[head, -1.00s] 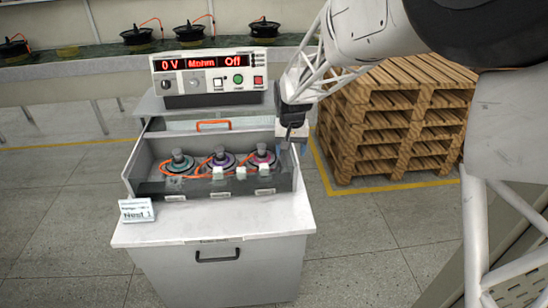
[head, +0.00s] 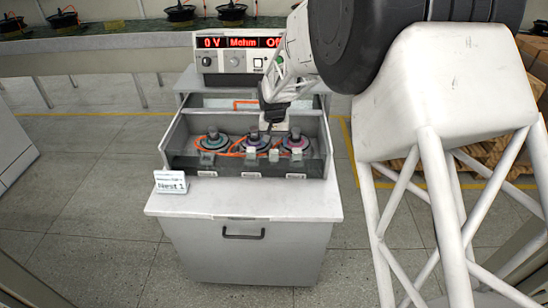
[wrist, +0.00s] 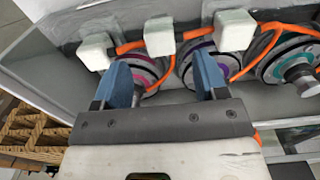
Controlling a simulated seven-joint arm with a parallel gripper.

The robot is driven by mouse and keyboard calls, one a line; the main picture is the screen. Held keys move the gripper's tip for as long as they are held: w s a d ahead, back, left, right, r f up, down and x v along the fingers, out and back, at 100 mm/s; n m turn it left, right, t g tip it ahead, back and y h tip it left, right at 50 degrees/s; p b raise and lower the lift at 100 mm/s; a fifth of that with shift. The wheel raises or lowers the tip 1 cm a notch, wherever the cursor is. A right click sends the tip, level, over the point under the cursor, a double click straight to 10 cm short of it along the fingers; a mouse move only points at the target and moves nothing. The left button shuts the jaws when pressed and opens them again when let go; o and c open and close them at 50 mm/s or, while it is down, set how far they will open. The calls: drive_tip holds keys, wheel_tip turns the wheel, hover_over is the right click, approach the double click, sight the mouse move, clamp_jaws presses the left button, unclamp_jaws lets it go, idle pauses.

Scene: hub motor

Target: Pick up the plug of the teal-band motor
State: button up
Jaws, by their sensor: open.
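The teal-band motor (head: 213,140) sits at the left end of the grey bin in the head view, and at the right in the wrist view (wrist: 292,66). A white plug (wrist: 234,29) near it has an orange cable leading toward that motor; it appears to be the leftmost white block (head: 207,158) in the head view. My gripper (wrist: 163,70) is open and empty, its blue fingers above the purple-band and pink-band motors, left of the teal-side plug in the wrist view. In the head view my gripper (head: 268,126) is above the bin, right of the teal-band motor.
The purple-band motor (head: 251,143) and pink-band motor (head: 294,142) share the bin. Two other white plugs (wrist: 158,36) (wrist: 97,51) lie along its wall. A power unit (head: 235,55) stands behind. Orange cables loop between the motors.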

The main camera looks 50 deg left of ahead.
drive_tip(key=shift+f, duration=1.3)
drive_tip(key=shift+f, duration=0.1)
drive_tip(key=shift+f, duration=2.5)
drive_tip(key=shift+c, duration=0.3)
drive_tip(key=c, duration=1.1)
drive_tip(key=shift+r, duration=0.15)
drive_tip(key=shift+c, duration=0.2)
